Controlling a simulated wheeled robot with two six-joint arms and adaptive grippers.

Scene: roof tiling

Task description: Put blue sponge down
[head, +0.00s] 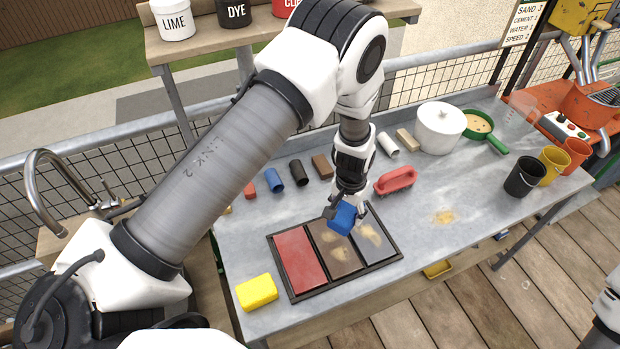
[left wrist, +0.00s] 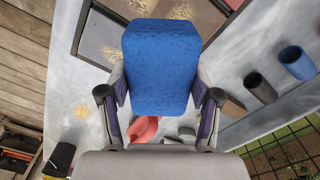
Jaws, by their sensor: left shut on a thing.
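My left gripper (head: 347,205) is shut on the blue sponge (head: 343,219), held by its sides over the far part of the black-framed tray. The sponge also shows large between the fingers in the left wrist view (left wrist: 160,68). The tray (head: 336,288) has a red, a brown and a grey panel, with sandy smears on the brown and grey ones. Whether the sponge touches the tray I cannot tell. A yellow sponge (head: 257,292) lies on the grey table (head: 450,250) left of the tray. My right gripper is not in view.
Several small coloured tubes and blocks line the back, with a white pot (head: 440,127) and a green sieve (head: 485,128). Black (head: 524,178), yellow and orange buckets stand at the right. A sandy patch (head: 444,217) marks the table.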

